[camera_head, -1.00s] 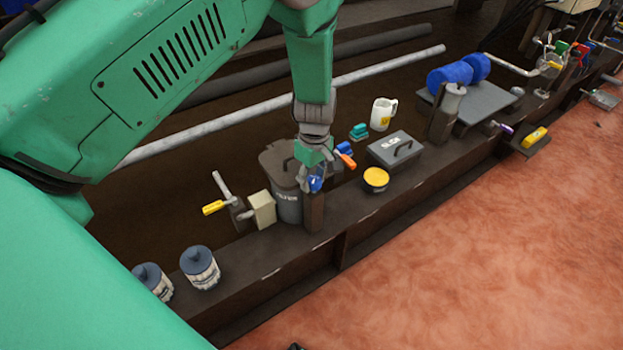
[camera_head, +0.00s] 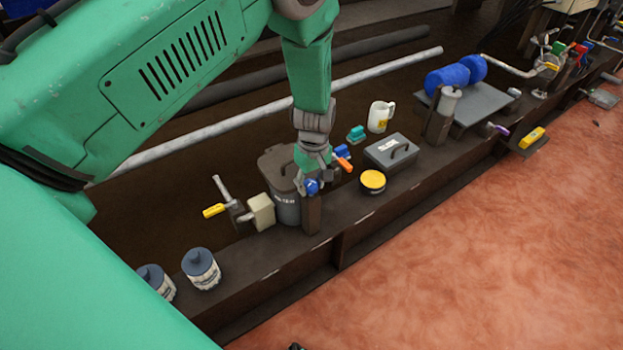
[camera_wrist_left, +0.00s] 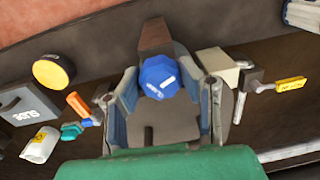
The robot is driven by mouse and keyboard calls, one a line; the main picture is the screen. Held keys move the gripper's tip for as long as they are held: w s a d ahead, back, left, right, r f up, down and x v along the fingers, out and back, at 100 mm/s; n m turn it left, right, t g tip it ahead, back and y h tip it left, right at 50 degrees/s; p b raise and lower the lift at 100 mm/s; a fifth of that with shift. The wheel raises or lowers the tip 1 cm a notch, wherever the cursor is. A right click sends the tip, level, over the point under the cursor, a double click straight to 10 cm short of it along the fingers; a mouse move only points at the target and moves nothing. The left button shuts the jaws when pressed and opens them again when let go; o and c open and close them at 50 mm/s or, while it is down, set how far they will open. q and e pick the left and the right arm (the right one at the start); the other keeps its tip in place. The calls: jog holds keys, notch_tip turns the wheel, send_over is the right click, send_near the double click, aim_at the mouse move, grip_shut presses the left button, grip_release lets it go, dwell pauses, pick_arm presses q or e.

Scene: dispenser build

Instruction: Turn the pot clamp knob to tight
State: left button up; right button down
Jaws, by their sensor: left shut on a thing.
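The pot clamp knob (camera_head: 312,187) is a small blue knob on top of a dark brown post, close against the dark grey lidded pot (camera_head: 286,208). In the left wrist view the knob (camera_wrist_left: 158,77) has a white mark on its top and sits between the two fingers. My left gripper (camera_head: 314,181) comes down from above and is shut on the knob. The pot's lid (camera_wrist_left: 170,132) shows under the fingers in the wrist view, partly hidden by my gripper. My right gripper is not in view.
Left of the pot are a beige box (camera_head: 261,211) and a yellow-handled lever (camera_head: 214,211). Two blue-lidded jars stand at lower left.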

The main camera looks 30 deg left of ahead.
pick_arm(q)
jog(key=shift+w+d+r+m+p, duration=0.1)
jog(key=shift+r+m+p, duration=0.15)
jog(key=shift+m+p, duration=1.45)
jog(key=shift+m, duration=0.7)
jog(key=shift+f+m, duration=0.1)
jog(key=shift+m, duration=0.2)
jog(key=o, duration=1.1)
jog(key=shift+d, duration=0.1)
